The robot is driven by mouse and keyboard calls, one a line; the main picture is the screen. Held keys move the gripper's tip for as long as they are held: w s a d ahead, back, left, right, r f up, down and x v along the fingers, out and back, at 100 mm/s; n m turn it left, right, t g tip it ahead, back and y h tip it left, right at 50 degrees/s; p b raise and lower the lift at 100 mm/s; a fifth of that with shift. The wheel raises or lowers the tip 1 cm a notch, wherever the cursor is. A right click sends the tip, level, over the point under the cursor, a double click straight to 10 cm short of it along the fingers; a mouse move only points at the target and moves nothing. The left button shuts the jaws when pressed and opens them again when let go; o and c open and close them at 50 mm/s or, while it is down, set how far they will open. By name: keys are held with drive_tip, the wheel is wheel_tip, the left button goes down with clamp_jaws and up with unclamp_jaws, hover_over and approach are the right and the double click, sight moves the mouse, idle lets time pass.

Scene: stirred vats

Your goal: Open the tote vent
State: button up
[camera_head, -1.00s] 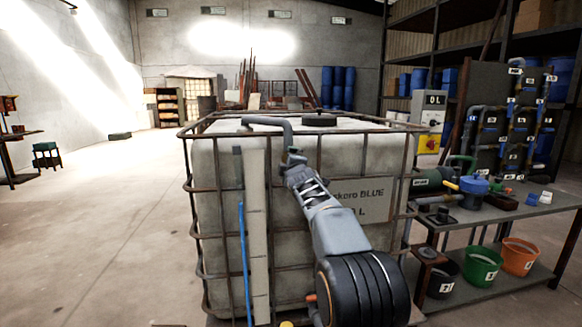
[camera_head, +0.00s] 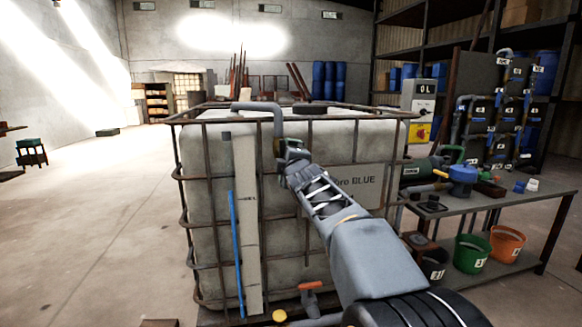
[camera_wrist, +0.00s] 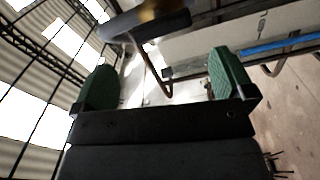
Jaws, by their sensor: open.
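The tote (camera_head: 335,225), a pale tank in a rusty cage, stands before me. A dark round cap (camera_head: 315,108) sits on its top; I cannot tell whether this is the vent or whether it is open. A bent grey pipe (camera_head: 258,107) runs over the top's front edge and down to my gripper (camera_head: 288,150). In the wrist view my gripper (camera_wrist: 160,82) is open, its green fingertips wide apart with nothing gripped. A dark bar (camera_wrist: 150,25) crosses beyond the fingers, with a blurred yellow patch above it.
A white strip (camera_head: 246,215) with a blue line runs down the tote's front. A red-handled valve (camera_head: 310,287) is low on the tote. A bench (camera_head: 470,203) with a blue-topped pump and buckets stands at right.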

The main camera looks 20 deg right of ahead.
drive_tip(key=shift+s+a, duration=0.15)
drive_tip(key=shift+s, duration=0.75)
